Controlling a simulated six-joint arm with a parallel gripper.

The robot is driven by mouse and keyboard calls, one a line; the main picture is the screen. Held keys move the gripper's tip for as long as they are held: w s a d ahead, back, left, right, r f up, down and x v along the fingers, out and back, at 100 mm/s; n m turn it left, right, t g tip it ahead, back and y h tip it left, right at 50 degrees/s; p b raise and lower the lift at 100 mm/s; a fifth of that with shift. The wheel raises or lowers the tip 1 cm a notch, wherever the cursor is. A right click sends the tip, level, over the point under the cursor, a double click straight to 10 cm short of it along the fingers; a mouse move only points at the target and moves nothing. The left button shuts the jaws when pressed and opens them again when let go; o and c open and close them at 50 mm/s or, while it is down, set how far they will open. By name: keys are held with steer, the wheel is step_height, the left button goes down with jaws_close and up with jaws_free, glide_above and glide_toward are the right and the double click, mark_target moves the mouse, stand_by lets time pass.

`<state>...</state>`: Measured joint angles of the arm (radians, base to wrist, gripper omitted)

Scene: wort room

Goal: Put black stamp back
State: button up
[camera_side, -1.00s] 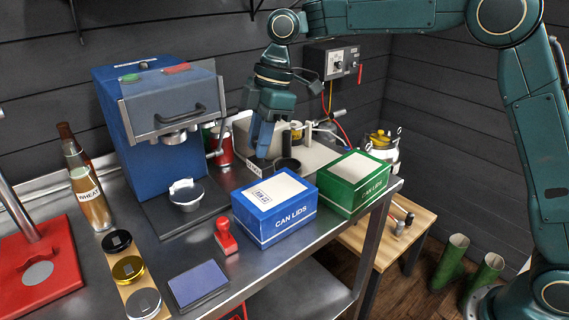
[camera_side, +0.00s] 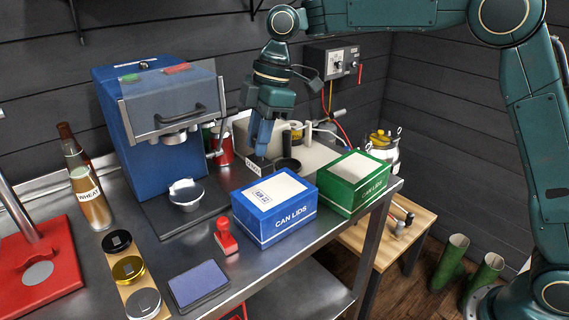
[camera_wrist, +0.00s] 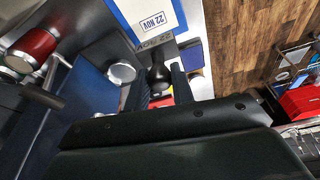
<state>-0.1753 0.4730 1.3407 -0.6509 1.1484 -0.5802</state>
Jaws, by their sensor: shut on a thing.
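My gripper (camera_side: 264,142) is shut on the black stamp (camera_wrist: 160,73). In the wrist view its dark rounded handle sits between the two fingers (camera_wrist: 159,84), with a lettered strip at its far end. In the side view the stamp hangs under the fingers behind the blue can lids box, and only its pale label (camera_side: 254,166) shows clearly. A red stamp (camera_side: 226,238) stands on the bench left of the blue box. A blue ink pad (camera_side: 198,286) lies in front of it. No stamp holder can be made out for certain.
The blue can lids box (camera_side: 275,219), with a date print on its white top, and the green can lids box (camera_side: 354,190) stand near the bench edge. The blue machine (camera_side: 159,108) is to the left.

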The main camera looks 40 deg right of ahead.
steer(key=s+a+r, duration=0.4)
steer(key=s+a, duration=0.3)
steer(key=a, duration=0.1)
steer(key=shift+a+f, duration=0.1)
steer(key=shift+f, duration=9.8)
steer(key=shift+f, duration=0.2)
steer(key=o, duration=0.8)
steer(key=shift+r, duration=0.15)
steer(key=shift+v, duration=6.05)
